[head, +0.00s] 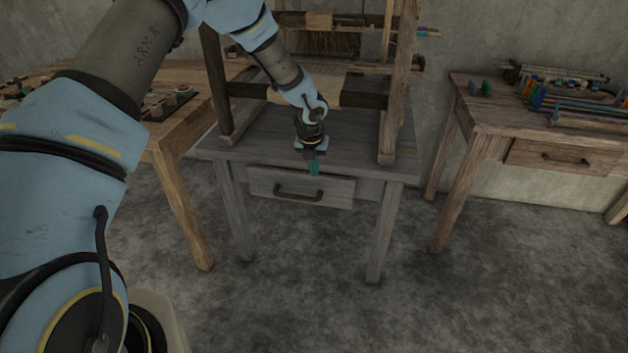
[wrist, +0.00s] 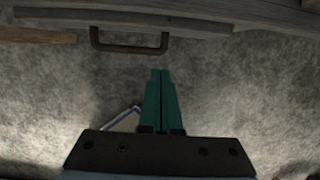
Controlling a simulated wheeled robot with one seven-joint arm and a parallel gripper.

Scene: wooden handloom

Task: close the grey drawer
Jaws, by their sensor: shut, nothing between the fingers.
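The grey drawer (head: 335,190) is in the grey table under the loom, in the middle of the head view. Its front appears to stand out a little from the table frame. Its dark handle (head: 298,192) is a bar on the front, and the handle also shows at the top of the wrist view (wrist: 130,47). In the wrist view, the fingers (wrist: 161,72) are together and empty, apart from the handle. I cannot tell whether they touch the drawer front.
The grey table (head: 230,150) carries the wooden loom frame (head: 388,120). A brown table (head: 185,135) stands at the left. Another table (head: 480,115) at the right has its own drawer (head: 570,158) and coloured items. The floor (head: 310,270) in front is clear.

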